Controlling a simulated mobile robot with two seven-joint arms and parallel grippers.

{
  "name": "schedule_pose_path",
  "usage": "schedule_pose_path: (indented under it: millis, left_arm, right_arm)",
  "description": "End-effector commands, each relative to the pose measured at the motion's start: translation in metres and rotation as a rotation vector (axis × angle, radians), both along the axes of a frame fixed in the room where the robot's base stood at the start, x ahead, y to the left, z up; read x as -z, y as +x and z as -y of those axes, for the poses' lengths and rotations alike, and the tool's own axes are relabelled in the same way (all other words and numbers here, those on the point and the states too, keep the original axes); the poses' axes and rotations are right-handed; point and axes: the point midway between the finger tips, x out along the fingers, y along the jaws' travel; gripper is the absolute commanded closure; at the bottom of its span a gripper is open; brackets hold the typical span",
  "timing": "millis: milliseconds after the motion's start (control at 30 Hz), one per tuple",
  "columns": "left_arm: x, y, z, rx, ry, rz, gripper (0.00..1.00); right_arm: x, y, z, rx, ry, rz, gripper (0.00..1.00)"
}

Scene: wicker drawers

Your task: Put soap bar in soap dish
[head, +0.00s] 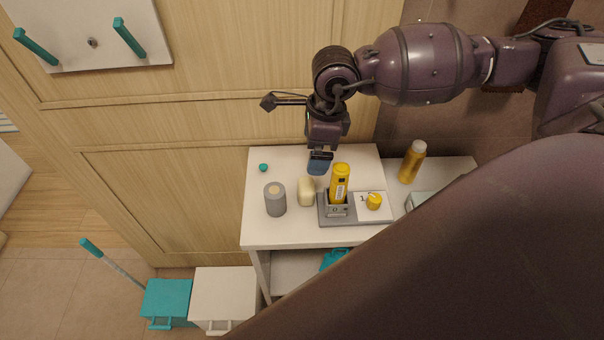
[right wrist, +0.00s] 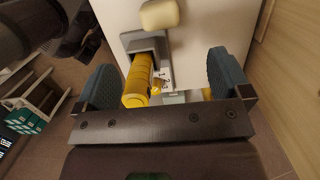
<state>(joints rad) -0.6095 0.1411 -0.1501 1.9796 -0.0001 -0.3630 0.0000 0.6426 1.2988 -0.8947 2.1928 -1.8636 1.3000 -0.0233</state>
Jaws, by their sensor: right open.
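The soap bar (head: 306,191) is a cream block lying on the white cabinet top, between a grey cylinder and a grey tray (head: 325,218). It also shows at the top of the right wrist view (right wrist: 160,14). The grey tray has a holder with a yellow bottle (head: 340,183) standing in it and a white numbered panel. I cannot tell which thing is the soap dish. My right gripper (head: 320,163) is above the cabinet top, behind the bottle in the head view. In the right wrist view its fingers (right wrist: 162,66) are apart, with nothing gripped. My left gripper is not in view.
The grey cylinder (head: 275,199) and a small teal knob-like piece (head: 263,167) are on the cabinet's left side. A yellow round piece (head: 374,201) sits on the numbered panel. A golden bottle (head: 412,162) stands to the right. The wooden door is behind the cabinet.

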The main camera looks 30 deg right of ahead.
Motion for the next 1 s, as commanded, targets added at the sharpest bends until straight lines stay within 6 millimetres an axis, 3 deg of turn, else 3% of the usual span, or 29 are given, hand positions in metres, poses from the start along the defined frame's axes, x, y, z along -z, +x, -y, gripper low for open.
schedule_pose_path:
  millis: [300,567,800,1000]
  left_arm:
    - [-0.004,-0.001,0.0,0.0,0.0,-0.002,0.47]
    - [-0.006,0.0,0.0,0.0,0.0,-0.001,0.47]
    - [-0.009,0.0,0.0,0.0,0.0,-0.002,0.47]
    - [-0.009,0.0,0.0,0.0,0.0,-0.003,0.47]
  right_arm:
    - [0.041,0.003,-0.006,0.003,0.002,-0.003,0.04]
    - [0.057,0.004,-0.007,0.002,0.001,-0.002,0.04]
    - [0.088,0.006,-0.011,0.002,0.001,-0.003,0.04]
    - [0.104,0.008,-0.013,0.001,-0.001,-0.001,0.04]
